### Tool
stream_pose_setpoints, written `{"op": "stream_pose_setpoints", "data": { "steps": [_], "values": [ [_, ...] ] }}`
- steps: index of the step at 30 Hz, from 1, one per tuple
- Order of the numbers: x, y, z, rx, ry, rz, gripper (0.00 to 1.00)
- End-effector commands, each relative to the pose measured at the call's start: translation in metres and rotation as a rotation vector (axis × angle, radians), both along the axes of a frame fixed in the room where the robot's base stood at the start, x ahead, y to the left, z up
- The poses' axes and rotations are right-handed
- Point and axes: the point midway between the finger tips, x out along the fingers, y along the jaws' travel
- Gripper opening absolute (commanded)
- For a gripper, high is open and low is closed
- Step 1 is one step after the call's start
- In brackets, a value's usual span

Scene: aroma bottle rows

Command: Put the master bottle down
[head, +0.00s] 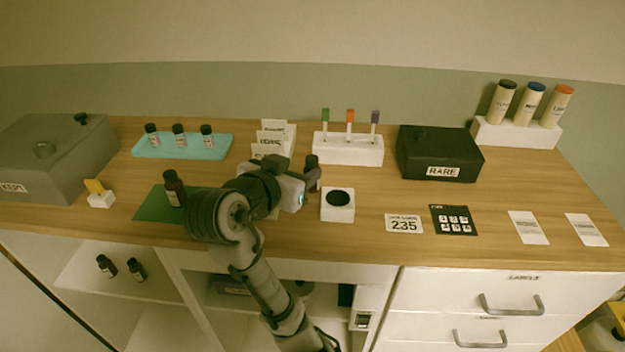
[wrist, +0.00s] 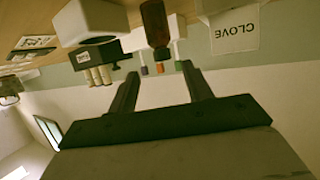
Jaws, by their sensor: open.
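My gripper (head: 312,181) is open over the middle of the counter. In the wrist view, which is upside down, its two fingers (wrist: 159,72) are spread apart. A brown bottle with a dark cap (wrist: 155,25) stands upright just ahead of the fingertips, apparently not gripped. In the head view a dark bottle (head: 312,162) shows by my gripper, its lower part hidden. Another brown bottle (head: 174,190) stands on the green mat (head: 149,208) to the left. No label shows which one is the master bottle.
A white block with a round dark recess (head: 338,213) stands right of my gripper. White cards, one reading CLOVE (wrist: 236,28), stand close to its left. A white stick holder (head: 348,152) and the black RARE box (head: 440,152) are behind. A teal tray (head: 220,151) holds small bottles.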

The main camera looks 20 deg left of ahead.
Motion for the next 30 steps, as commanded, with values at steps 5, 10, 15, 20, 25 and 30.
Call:
{"op": "stream_pose_setpoints", "data": {
  "steps": [5,10,15,20,25,30],
  "values": [
    [0.019,-0.002,-0.006,-0.002,0.001,0.001,0.50],
    [0.031,-0.003,-0.011,-0.002,0.002,-0.001,0.50],
    [0.054,-0.004,-0.022,-0.003,0.003,-0.001,0.50],
    [0.069,-0.005,-0.028,-0.002,0.000,0.001,0.50],
    [0.070,-0.004,-0.029,-0.001,-0.001,0.003,0.50],
    [0.070,-0.004,-0.029,0.000,-0.001,0.002,0.38]
  ]
}}
